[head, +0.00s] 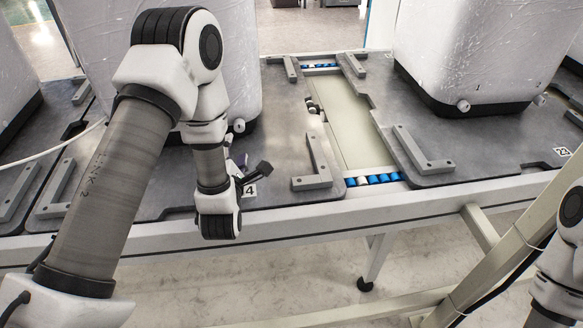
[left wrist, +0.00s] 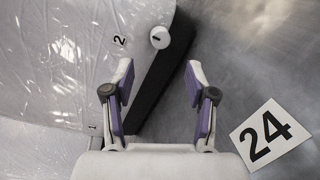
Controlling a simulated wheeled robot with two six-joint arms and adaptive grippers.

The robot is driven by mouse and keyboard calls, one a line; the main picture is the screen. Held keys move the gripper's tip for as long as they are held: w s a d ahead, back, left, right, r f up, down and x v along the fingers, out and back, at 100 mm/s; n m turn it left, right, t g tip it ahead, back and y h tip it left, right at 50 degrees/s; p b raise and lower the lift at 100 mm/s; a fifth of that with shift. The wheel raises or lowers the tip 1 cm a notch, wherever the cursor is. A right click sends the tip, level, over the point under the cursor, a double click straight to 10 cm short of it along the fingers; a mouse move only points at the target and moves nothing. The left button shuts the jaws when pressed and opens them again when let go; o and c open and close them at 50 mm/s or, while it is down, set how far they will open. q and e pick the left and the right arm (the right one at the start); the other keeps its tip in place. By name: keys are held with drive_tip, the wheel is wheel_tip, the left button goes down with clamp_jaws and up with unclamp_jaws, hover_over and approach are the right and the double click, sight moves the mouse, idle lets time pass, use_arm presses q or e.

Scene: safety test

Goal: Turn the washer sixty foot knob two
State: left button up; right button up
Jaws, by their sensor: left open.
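The plastic-wrapped white washer (head: 242,60) stands on a grey plate behind my left arm, which hides much of it. In the left wrist view the washer (left wrist: 60,60) fills the upper left. A white round foot knob (left wrist: 159,37) sits at its lower edge beside the printed number 2; it also shows in the head view (head: 239,126). My left gripper (left wrist: 160,88) is open and empty, its purple-padded fingers apart. The knob lies beyond the fingertips, roughly between them in the picture, untouched. In the head view the left gripper (head: 243,165) is partly hidden by my wrist.
A card marked 24 (left wrist: 268,133) lies on the plate right of the fingers. Grey L-shaped brackets (head: 315,165) stand to the right. Another wrapped washer (head: 470,45) stands farther right, past a roller gap (head: 372,180). A pale slanted frame (head: 500,255) is at lower right.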

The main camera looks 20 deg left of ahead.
sight(239, 129)
use_arm(q)
drive_tip(key=shift+w+f+b, duration=0.2)
drive_tip(key=shift+f+b, duration=0.2)
drive_tip(key=shift+f, duration=0.1)
drive_tip(key=shift+w+f+b, duration=0.2)
drive_tip(key=shift+f+b, duration=0.2)
drive_tip(key=shift+f, duration=0.05)
drive_tip(key=shift+w+a+r+t, duration=0.1)
drive_tip(key=shift+a+r+t, duration=0.05)
drive_tip(key=shift+a+t, duration=0.15)
drive_tip(key=shift+w+a+r+n, duration=0.15)
drive_tip(key=shift+w+r+n, duration=0.1)
drive_tip(key=shift+n, duration=0.05)
drive_tip(key=x, duration=0.7)
drive_tip(key=shift+w+a+r+b, duration=0.1)
drive_tip(key=shift+r+b, duration=0.05)
drive_tip(key=shift+b, duration=0.15)
clamp_jaws()
use_arm(e)
wheel_tip(239, 129, down, 5)
drive_tip(key=shift+r, duration=0.1)
